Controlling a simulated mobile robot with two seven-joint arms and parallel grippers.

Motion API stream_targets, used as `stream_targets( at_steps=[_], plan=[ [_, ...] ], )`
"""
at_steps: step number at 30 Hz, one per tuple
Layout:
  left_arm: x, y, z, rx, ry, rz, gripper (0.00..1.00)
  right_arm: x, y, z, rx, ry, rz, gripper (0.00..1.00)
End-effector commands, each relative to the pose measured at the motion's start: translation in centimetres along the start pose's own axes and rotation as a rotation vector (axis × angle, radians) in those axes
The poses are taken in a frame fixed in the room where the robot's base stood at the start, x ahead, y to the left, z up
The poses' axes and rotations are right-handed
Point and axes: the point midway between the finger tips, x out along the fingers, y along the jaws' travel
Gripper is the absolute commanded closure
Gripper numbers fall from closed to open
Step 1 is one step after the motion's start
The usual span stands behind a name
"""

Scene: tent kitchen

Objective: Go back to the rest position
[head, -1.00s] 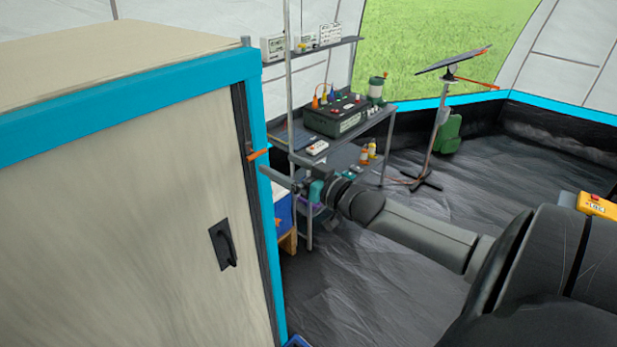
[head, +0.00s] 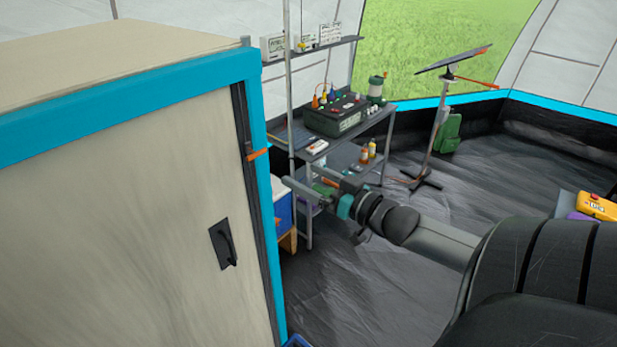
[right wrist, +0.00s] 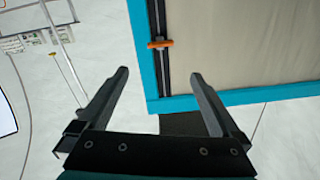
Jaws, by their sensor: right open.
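My right gripper (head: 298,173) is open and empty in the head view, in the air just right of the cabinet's edge and in front of the shelf unit. In the right wrist view its two fingers (right wrist: 159,74) are spread with nothing between them. My left gripper is not in view.
A beige cabinet (head: 120,200) with a blue frame, dark handle (head: 223,244) and orange latch (head: 258,154) fills the left. Behind the gripper stands a shelf unit (head: 374,118) with a black power box (head: 337,117). A solar panel stand (head: 437,120) is farther back. Floor is clear mid-picture.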

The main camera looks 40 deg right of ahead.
Motion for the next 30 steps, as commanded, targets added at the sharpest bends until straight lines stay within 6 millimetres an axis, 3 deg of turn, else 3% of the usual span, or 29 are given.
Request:
stream_targets(
  at_steps=[11,14,17,20,24,30],
  plan=[
    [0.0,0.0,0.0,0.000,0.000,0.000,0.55,0.0,0.1,0.1,0.000,-0.002,0.002,0.00],
    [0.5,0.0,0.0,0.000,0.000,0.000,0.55,-0.2,0.7,1.5,-0.002,-0.017,0.022,0.00],
    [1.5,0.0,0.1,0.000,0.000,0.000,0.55,-0.9,2.5,5.2,-0.011,-0.063,0.075,0.00],
    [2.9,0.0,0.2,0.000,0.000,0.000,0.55,-2.2,4.8,10.8,-0.027,-0.138,0.149,0.00],
    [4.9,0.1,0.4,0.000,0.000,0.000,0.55,-4.7,7.3,19.5,-0.051,-0.268,0.245,0.00],
    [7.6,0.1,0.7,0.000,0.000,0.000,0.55,-9.3,8.7,31.8,-0.081,-0.476,0.336,0.00]
  ],
)
